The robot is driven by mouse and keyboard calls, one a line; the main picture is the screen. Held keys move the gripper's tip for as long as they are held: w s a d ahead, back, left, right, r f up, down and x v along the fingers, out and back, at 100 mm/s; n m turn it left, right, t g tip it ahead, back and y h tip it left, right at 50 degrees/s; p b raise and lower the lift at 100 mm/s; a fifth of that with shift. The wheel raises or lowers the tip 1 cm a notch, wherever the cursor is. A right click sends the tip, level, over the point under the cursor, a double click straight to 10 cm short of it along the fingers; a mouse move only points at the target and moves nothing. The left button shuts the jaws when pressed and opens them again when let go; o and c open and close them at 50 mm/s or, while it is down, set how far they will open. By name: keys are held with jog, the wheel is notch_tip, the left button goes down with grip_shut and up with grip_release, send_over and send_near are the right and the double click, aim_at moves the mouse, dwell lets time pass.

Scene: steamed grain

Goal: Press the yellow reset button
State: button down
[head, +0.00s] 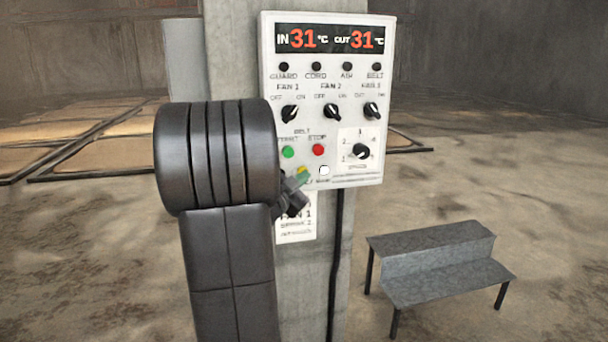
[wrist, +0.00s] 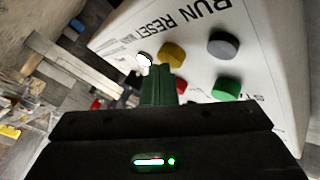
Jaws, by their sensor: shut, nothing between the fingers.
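The yellow button (head: 303,169) sits in the lower row of the white control panel (head: 270,90), partly covered by my gripper (head: 301,177) in the head view. In the wrist view the yellow button (wrist: 173,53) is a round cap just beyond and slightly right of the tips of my gripper (wrist: 160,70). My gripper's green fingers are shut together with nothing between them, pointing at the panel. I cannot tell whether the tips touch the button.
A green button (head: 288,152) and a red button (head: 318,150) sit above the yellow one. A white button (head: 324,170) is at its right. A grey button (wrist: 223,45) shows in the wrist view. A grey step bench (head: 440,262) stands right of the pillar.

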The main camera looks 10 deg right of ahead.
jog(key=shift+s, duration=0.9)
jog(key=shift+s, duration=0.1)
jog(key=s+b, duration=0.1)
jog(key=s, duration=0.3)
jog(key=shift+s+d, duration=0.15)
jog(key=shift+s, duration=0.25)
jog(key=shift+w, duration=0.15)
dwell(0.3)
jog(key=shift+s, duration=2.1)
